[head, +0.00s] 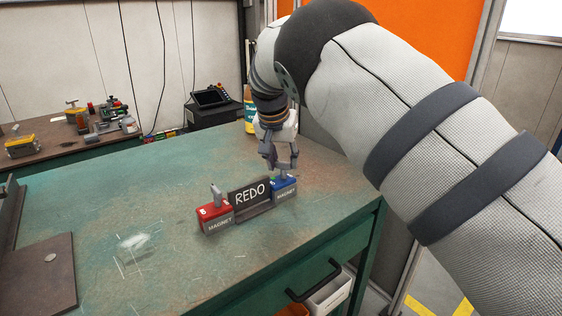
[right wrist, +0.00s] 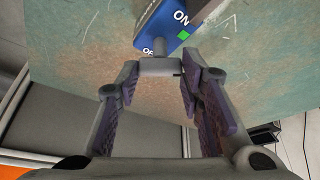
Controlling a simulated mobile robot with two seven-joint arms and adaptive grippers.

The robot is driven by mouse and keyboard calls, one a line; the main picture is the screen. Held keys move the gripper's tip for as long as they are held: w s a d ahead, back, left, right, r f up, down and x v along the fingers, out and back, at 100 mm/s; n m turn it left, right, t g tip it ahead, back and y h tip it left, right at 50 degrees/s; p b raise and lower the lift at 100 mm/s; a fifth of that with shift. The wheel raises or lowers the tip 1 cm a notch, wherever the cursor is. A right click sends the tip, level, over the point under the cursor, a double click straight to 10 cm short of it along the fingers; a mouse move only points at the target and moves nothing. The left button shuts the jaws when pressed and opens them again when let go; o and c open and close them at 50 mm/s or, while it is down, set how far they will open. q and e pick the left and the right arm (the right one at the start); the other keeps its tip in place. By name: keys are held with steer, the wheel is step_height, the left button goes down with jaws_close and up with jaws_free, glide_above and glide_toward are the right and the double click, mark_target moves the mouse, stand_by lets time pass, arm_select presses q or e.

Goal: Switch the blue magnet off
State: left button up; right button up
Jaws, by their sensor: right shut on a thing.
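The blue magnet (head: 284,189) stands on the green table at the right end of the REDO sign. In the right wrist view, the blue magnet (right wrist: 168,22) shows ON and OFF lettering and a green square beside ON. My right gripper (head: 281,167) is right over it, pointing down. In the right wrist view its fingers are shut on the magnet's grey lever (right wrist: 160,66), at the OFF end of the face. The fingers hide much of the lever in the head view. I cannot tell the switch position for certain. My left gripper is not in view.
The dark REDO sign (head: 250,195) stands between the blue magnet and a red magnet (head: 216,217) with its own grey lever. The green table (head: 100,215) is mostly clear to the left. A brown bench (head: 60,150) with tools is behind.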

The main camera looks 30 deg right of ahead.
steer(key=m+b, duration=0.1)
steer(key=m, duration=0.1)
steer(key=f+m+g+h+b, duration=0.1)
steer(key=m, duration=0.1)
steer(key=shift+w+r+m+g+b, duration=0.2)
steer(key=shift+m+g+b, duration=0.4)
steer(key=shift+m+b, duration=0.5)
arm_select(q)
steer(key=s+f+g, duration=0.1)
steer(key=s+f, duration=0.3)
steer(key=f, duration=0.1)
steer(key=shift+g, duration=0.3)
arm_select(e)
steer(key=shift+r+m, duration=0.1)
steer(key=shift+m, duration=0.3)
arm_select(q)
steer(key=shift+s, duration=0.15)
arm_select(e)
steer(key=shift+s+r, duration=0.1)
steer(key=shift+r, duration=0.05)
steer(key=o, duration=1.2)
steer(key=shift+c, duration=0.2)
